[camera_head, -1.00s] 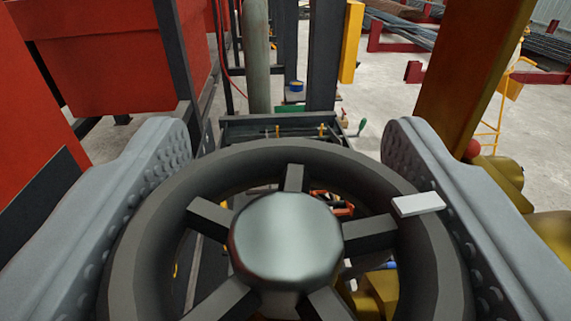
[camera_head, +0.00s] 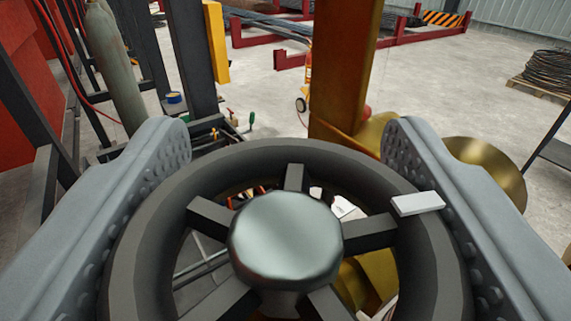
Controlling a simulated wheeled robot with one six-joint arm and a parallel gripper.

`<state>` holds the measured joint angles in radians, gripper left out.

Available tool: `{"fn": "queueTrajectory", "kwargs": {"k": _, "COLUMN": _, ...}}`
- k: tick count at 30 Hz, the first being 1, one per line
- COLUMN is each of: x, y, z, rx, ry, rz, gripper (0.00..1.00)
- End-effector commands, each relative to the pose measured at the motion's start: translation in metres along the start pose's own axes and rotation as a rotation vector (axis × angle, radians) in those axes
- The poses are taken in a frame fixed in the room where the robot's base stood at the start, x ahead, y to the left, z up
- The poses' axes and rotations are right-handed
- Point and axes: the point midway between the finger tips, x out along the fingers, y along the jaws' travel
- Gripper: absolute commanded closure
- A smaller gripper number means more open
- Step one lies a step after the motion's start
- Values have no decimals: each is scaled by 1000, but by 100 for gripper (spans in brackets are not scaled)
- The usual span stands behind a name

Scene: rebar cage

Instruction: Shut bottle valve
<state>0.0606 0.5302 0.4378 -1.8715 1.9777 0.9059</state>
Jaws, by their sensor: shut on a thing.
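A dark grey handwheel (camera_head: 295,160) with several spokes and a shiny round hub (camera_head: 285,240) fills the lower middle of the view. A small white tab (camera_head: 418,203) sits at its right rim. My gripper (camera_head: 285,135) has one grey studded jaw on each side of the wheel and is shut on its rim. The wheel's near edge is cut off by the frame. Brass-coloured parts (camera_head: 355,285) show between the spokes, but most of what lies below the wheel is hidden.
A tall grey-green cylinder (camera_head: 115,65) stands among dark posts at the left. A brown-gold column (camera_head: 345,70) rises behind the wheel, with a large brass-coloured round body (camera_head: 487,168) to its right. Red racks (camera_head: 300,40) stand farther back. Open concrete floor (camera_head: 430,95) lies at the right.

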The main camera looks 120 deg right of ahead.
Motion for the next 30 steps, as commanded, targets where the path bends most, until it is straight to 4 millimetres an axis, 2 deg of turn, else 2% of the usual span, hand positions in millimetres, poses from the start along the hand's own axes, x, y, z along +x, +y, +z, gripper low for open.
{"fn": "queueTrajectory", "kwargs": {"k": 17, "x": 0, "y": 0, "z": 0, "rx": 0, "ry": 1, "rz": 20, "gripper": 62}}
{"fn": "queueTrajectory", "kwargs": {"k": 18, "x": 0, "y": 0, "z": 0, "rx": 0, "ry": 1, "rz": 19, "gripper": 37}}
{"fn": "queueTrajectory", "kwargs": {"k": 21, "x": 0, "y": 0, "z": 0, "rx": 0, "ry": 1, "rz": 19, "gripper": 18}}
{"fn": "queueTrajectory", "kwargs": {"k": 30, "x": 0, "y": 0, "z": 0, "rx": 0, "ry": 0, "rz": 20, "gripper": 18}}
